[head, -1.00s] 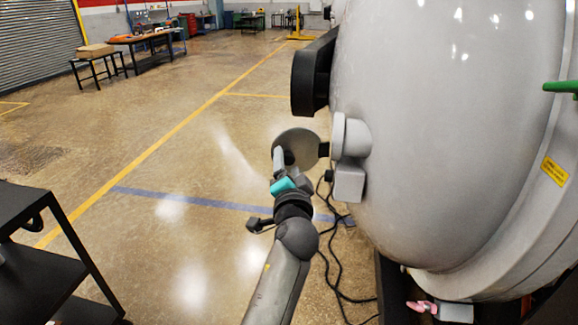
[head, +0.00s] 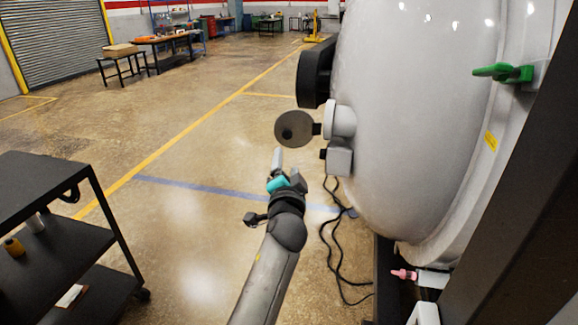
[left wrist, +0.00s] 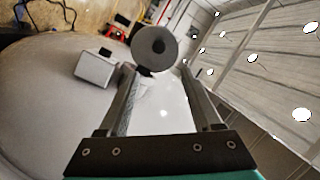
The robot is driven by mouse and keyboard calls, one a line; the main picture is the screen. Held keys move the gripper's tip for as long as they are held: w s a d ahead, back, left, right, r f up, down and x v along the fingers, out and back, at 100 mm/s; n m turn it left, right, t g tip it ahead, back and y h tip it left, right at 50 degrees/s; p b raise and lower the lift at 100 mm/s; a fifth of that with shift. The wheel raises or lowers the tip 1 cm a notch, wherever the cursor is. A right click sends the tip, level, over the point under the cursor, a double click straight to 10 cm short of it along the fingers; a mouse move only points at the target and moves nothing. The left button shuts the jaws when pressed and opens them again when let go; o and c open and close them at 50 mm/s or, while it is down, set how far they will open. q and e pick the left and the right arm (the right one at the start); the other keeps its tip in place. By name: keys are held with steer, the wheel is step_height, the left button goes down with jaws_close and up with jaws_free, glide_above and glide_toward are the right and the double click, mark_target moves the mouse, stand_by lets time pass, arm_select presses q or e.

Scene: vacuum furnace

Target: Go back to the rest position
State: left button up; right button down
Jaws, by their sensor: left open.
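My left gripper (head: 277,160) reaches forward in the middle of the head view, close to the rounded grey furnace (head: 410,120). In the left wrist view its two fingers (left wrist: 160,92) stand apart with nothing held between them. A round grey disc (head: 294,129) on the furnace side lies just beyond the fingertips in the head view. The disc also shows past the fingertips in the left wrist view (left wrist: 170,42), apart from them as far as I can tell. My right gripper is not in view.
A black shelf cart (head: 55,235) stands at the lower left. A green handle (head: 503,73) and a pink fitting (head: 404,274) are on the furnace side at the right. Black cables (head: 335,250) lie on the floor below. Open floor extends at the left.

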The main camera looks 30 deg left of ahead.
arm_select(q)
steer(key=shift+s, duration=0.1)
steer(key=shift+f, duration=0.15)
stand_by(0.3)
steer(key=s+d+f+g+h+b, duration=0.25)
steer(key=s+f, duration=0.25)
steer(key=f, duration=1)
steer(key=s+d+f+g+h+b, duration=0.25)
steer(key=s+f, duration=0.25)
steer(key=f, duration=1)
steer(key=s+d+f+g+h+b, duration=0.2)
steer(key=s+d+f, duration=0.25)
steer(key=f, duration=1.05)
steer(key=s+f+n+g+b, duration=0.1)
steer(key=s+f+g, duration=0.1)
steer(key=s+f, duration=0.5)
steer(key=s+f+n+g+b, duration=0.1)
steer(key=s+f, duration=0.7)
steer(key=s, duration=1)
steer(key=s+f+n+g+h+b, duration=0.1)
steer(key=s+f+g+b, duration=0.2)
steer(key=s, duration=1)
step_height(320, 180, down, 5)
steer(key=shift+f+g, duration=0.1)
steer(key=shift+g, duration=0.9)
